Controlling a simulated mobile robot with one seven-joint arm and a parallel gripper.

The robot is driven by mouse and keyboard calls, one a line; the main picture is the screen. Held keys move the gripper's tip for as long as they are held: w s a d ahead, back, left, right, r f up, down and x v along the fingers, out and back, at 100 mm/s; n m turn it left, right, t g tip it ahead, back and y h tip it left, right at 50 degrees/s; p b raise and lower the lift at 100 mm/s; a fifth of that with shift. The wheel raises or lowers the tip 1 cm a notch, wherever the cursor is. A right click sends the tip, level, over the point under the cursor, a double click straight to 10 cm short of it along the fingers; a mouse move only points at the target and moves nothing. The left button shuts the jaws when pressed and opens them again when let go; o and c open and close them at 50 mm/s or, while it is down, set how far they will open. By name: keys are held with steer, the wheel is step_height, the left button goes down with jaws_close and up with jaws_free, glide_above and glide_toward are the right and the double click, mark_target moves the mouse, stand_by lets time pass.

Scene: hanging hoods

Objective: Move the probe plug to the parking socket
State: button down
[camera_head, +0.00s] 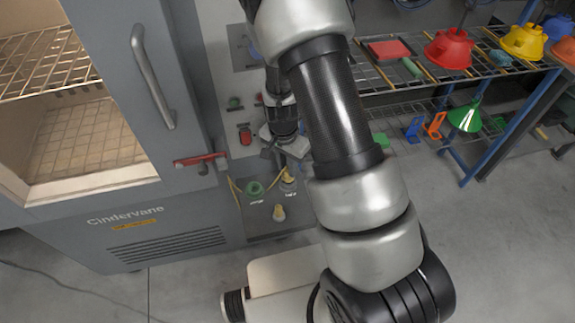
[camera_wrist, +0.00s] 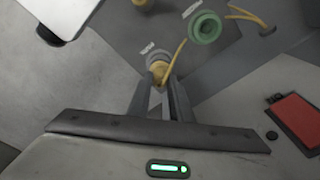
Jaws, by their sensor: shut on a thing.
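The yellow probe plug (camera_wrist: 160,72) is between my gripper's fingertips (camera_wrist: 160,82) in the wrist view; the jaws are shut on it. It is at the mouth of a grey socket (camera_wrist: 154,56); I cannot tell how deeply it is seated. A green ring socket (camera_wrist: 205,27) is beside it, empty-looking. In the head view, the green socket (camera_head: 254,188) is left of the grey socket (camera_head: 289,186), with the yellow plug (camera_head: 289,174) over the grey one. The label under each socket is too small to read. My gripper (camera_head: 286,160) is partly hidden by my arm.
A yellow cable (camera_wrist: 240,13) loops near the sockets. A yellow knob-like piece (camera_head: 279,212) is lower on the panel. Shelves with coloured hoods (camera_head: 449,48) stand at right.

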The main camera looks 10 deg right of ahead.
steer(key=shift+f+b, duration=0.45)
steer(key=shift+f, duration=0.2)
steer(key=c, duration=1.5)
jaws_free()
steer(key=shift+r, duration=0.1)
steer(key=r+p, duration=0.1)
steer(key=r, duration=0.4)
steer(key=a+r+p, duration=0.1)
steer(key=r, duration=0.5)
steer(key=s+r, duration=0.1)
steer(key=r, duration=0.5)
steer(key=shift+s+a+r+p, duration=0.1)
steer(key=shift+a+p, duration=0.05)
steer(key=shift+p, duration=0.25)
